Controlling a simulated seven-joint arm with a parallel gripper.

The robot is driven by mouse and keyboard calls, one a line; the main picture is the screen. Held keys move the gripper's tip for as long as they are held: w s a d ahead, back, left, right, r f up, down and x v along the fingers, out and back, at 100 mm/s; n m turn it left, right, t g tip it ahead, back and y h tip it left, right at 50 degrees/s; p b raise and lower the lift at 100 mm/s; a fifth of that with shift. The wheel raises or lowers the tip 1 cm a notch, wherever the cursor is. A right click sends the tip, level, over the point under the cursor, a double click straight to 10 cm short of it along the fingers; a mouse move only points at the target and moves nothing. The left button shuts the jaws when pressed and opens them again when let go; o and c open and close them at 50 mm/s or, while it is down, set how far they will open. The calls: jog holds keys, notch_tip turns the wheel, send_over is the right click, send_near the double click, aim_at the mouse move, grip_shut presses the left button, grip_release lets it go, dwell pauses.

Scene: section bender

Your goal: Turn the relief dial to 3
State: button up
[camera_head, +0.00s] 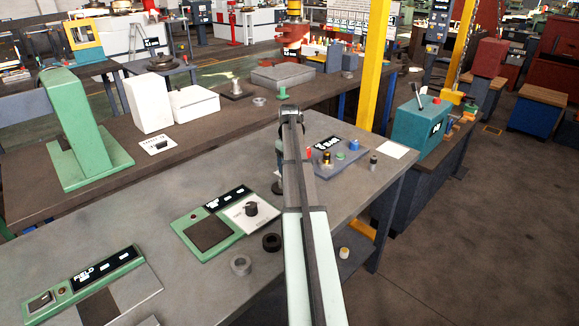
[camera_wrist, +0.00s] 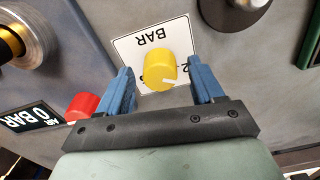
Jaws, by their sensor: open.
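A yellow dial (camera_wrist: 159,68) sits on a white label (camera_wrist: 128,48) in the wrist view. The label reads "BAR" upside down, with a "2" partly visible; the rest of its scale is hidden. A white pointer mark on the dial's near edge points toward the lower right of the picture. My gripper (camera_wrist: 160,74) is open, with one blue finger on each side of the dial. Whether the fingers touch it I cannot tell. In the head view my arm hides the fingers and this dial.
A red button (camera_wrist: 82,105) and a "0 BAR" display (camera_wrist: 33,120) lie left of the gripper. A brass knob (camera_wrist: 26,38) is at upper left and a dark round base (camera_wrist: 232,12) at upper right. The blue-grey control panel (camera_head: 342,164) shows right of my arm.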

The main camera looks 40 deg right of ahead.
jog(key=shift+f, duration=0.4)
jog(key=c, duration=1.1)
jog(key=shift+o, duration=0.2)
jog(key=shift+m, duration=0.5)
jog(key=m, duration=0.4)
jog(key=shift+m, duration=0.4)
jog(key=m, duration=0.5)
jog(key=shift+m, duration=0.7)
